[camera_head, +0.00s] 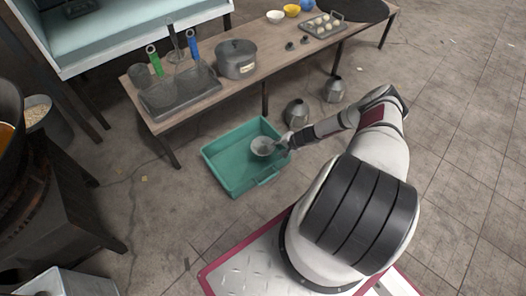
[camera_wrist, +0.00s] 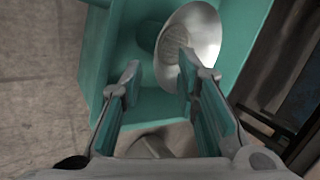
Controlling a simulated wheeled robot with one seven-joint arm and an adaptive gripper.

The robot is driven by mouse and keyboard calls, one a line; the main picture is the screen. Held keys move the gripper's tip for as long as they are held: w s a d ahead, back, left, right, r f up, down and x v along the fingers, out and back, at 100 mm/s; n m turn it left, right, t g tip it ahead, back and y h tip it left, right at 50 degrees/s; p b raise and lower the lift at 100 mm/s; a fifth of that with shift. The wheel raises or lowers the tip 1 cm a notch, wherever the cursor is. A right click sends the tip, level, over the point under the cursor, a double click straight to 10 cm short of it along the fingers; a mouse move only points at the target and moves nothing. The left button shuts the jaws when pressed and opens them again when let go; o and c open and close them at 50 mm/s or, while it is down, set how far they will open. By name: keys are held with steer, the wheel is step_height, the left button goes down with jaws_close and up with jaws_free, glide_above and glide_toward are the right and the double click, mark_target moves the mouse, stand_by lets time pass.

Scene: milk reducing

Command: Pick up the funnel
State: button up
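A grey metal funnel (camera_head: 263,146) is at the green bin, near the bin's right side. In the wrist view the funnel (camera_wrist: 205,38) shows its wide, shiny mouth beyond my fingertips. My gripper (camera_head: 284,145) is beside the funnel on its right in the head view. In the wrist view my gripper (camera_wrist: 160,80) has its two fingers spread apart, with no object clearly between them. The right fingertip overlaps the funnel's rim in the picture; I cannot tell whether they touch. The funnel's narrow end is not clearly visible.
Metal cans (camera_head: 297,112) stand on the floor behind my arm. Floor left of the bin is mostly clear.

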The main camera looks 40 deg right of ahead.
mark_target(267, 152)
steer(key=b+x, duration=0.2)
steer(key=x, duration=0.2)
steer(key=shift+w+a+f+b, duration=0.1)
steer(key=shift+w+f+b, duration=0.1)
steer(key=shift+f+b, duration=0.15)
steer(key=shift+r, duration=0.1)
jaws_close()
